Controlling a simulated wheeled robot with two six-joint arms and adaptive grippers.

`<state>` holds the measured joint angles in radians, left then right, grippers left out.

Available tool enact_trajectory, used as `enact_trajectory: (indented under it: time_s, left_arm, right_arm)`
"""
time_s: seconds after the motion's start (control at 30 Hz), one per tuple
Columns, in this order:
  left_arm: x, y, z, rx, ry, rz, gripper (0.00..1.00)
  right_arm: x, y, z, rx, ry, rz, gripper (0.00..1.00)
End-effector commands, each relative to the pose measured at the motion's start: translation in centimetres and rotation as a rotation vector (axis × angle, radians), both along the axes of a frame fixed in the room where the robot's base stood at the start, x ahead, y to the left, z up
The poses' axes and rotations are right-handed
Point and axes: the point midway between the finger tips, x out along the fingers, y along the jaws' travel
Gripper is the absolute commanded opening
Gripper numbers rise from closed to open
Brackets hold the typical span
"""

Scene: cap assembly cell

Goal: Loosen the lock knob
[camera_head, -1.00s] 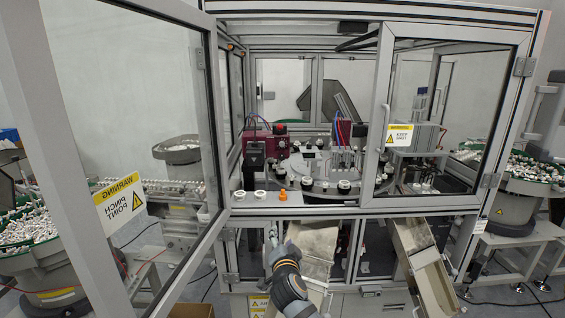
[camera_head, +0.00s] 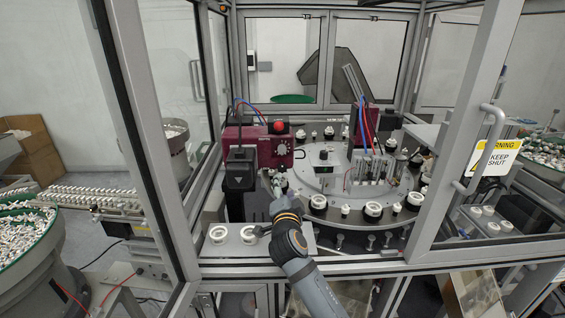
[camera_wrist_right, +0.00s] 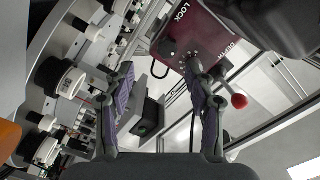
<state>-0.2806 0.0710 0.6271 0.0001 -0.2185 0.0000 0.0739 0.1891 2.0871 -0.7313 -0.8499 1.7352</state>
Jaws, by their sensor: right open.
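The maroon unit (camera_head: 250,142) stands at the left of the cell, with a red ball or button (camera_head: 278,127) on top and a round dial (camera_head: 283,150) on its front. In the right wrist view the maroon panel (camera_wrist_right: 222,35) carries the words LOCK and DEPTH. My right gripper (camera_head: 277,181) is just below and in front of the unit. Its fingers (camera_wrist_right: 160,72) are open and empty, apart from the knob; one finger overlaps the panel. My left gripper is out of view.
The round indexing table (camera_head: 325,180) with several white and black fixtures lies close right of my gripper. White ring parts (camera_head: 218,234) sit on the front ledge. The door frame (camera_head: 470,130) bounds the right side, and an open door (camera_head: 140,130) the left.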

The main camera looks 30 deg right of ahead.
Motion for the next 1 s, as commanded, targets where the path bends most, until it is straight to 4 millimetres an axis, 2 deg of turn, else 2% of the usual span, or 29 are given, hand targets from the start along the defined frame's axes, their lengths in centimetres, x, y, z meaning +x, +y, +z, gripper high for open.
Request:
enact_trajectory:
  time_s: [0.17,0.3,0.4,0.47,0.6,0.73,0.87,1.0]
  left_arm:
    - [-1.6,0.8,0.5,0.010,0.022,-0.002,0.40]
    - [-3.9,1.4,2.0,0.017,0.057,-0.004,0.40]
    - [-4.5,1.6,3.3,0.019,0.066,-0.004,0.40]
    - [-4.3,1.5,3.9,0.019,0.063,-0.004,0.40]
    - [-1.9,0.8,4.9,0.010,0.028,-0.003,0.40]
    - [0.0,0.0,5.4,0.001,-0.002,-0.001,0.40]
    - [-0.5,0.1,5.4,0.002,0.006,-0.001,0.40]
    - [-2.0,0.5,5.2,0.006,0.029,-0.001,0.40]
  right_arm:
    - [0.5,-0.3,0.2,-0.002,0.000,0.001,0.55]
    - [2.5,-1.6,0.6,-0.004,0.002,-0.001,0.55]
    - [4.5,-2.8,0.7,-0.004,0.002,-0.002,0.55]
    - [5.6,-3.4,0.6,-0.002,0.002,-0.001,0.55]
    - [7.6,-4.7,0.3,-0.002,0.001,-0.001,0.55]
    - [8.6,-5.3,0.1,-0.001,0.000,-0.001,0.55]
    - [8.9,-5.5,-0.1,0.000,0.000,0.000,0.55]
    - [8.9,-5.5,-0.2,0.000,0.000,0.000,0.55]
